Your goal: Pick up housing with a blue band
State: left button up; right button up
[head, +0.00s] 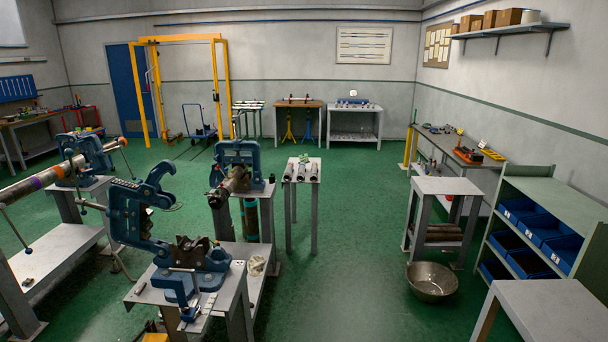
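Several grey cylindrical parts (301,172), which may be the housings, lie side by side on a small narrow stand (314,192) in the middle of the room. They are too small and far away for me to make out a blue band on any of them. A small green item (304,158) sits at the back of that stand. Neither of my grippers shows in the head view.
An open blue pipe vise (135,215) stands on a grey bench at the front left. A second blue vise (240,158) holds a pipe beside the stand. A metal bowl (432,281) lies on the floor. Green floor (345,265) is clear in the middle.

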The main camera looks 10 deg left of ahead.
aim_at(300, 177)
jog(key=i+z, duration=0.15)
jog(key=i, duration=3.35)
jog(key=i+l+u, duration=0.1)
jog(key=i, duration=0.9)
jog(key=i+l, duration=0.15)
jog(key=i, duration=0.8)
jog(key=j+u, duration=0.05)
